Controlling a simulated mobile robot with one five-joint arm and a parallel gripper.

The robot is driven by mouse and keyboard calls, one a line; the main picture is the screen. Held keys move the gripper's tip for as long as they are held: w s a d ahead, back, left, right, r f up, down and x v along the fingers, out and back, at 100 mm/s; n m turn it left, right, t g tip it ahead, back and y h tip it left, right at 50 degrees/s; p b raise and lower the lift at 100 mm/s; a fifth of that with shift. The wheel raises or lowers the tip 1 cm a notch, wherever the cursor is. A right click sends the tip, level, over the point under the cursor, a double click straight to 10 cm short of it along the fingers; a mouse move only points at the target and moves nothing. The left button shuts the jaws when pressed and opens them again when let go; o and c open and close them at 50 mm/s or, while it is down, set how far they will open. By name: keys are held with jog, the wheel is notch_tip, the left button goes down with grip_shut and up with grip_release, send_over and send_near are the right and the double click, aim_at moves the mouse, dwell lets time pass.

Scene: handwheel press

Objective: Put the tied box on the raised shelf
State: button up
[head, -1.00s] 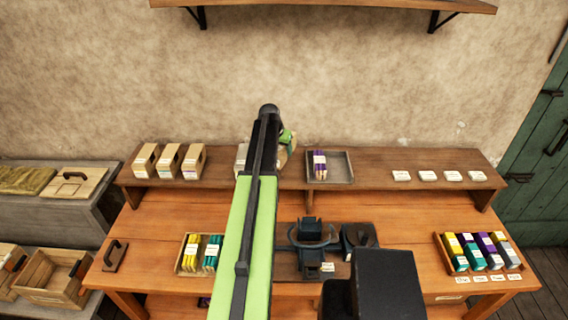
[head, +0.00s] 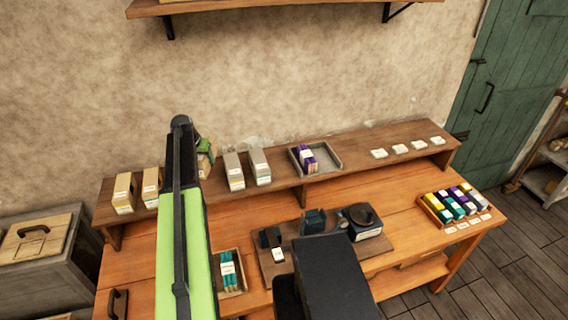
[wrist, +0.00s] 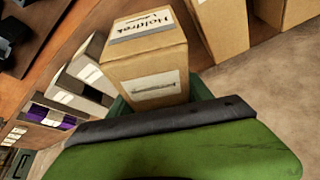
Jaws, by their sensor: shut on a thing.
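My gripper (head: 202,146) is at the raised shelf (head: 355,146) along the back of the bench, partly hidden by my arm. It is shut on a tan box, a small part of which shows (head: 205,165) beside my arm. In the wrist view this box (wrist: 146,68) has a printed label on one end and a second label with a dark strip on another face; I cannot make out a tie. The box is in the row between grey boxes (head: 246,168) and tan boxes (head: 136,190). I cannot tell whether its base touches the shelf.
A tray (head: 330,156) with a purple bundle and several white cards (head: 409,147) are farther right on the shelf. The press (head: 338,222) and a rack of coloured bundles (head: 458,206) stand on the bench below. A wall shelf (head: 250,3) hangs above.

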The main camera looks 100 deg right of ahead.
aim_at(204, 169)
jog(key=shift+w+f, duration=0.1)
jog(key=shift+f, duration=0.05)
jog(key=f+b, duration=1)
jog(key=shift+s, duration=0.2)
jog(key=shift+r, duration=0.2)
jog(key=shift+f, duration=0.1)
jog(key=o, duration=1)
jog(key=shift+f, duration=0.15)
jog(key=o, duration=0.4)
jog(key=shift+o, duration=0.2)
jog(key=shift+r, duration=0.2)
jog(key=p+v, duration=1.1)
jog(key=v, duration=0.1)
jog(key=shift+r, duration=0.15)
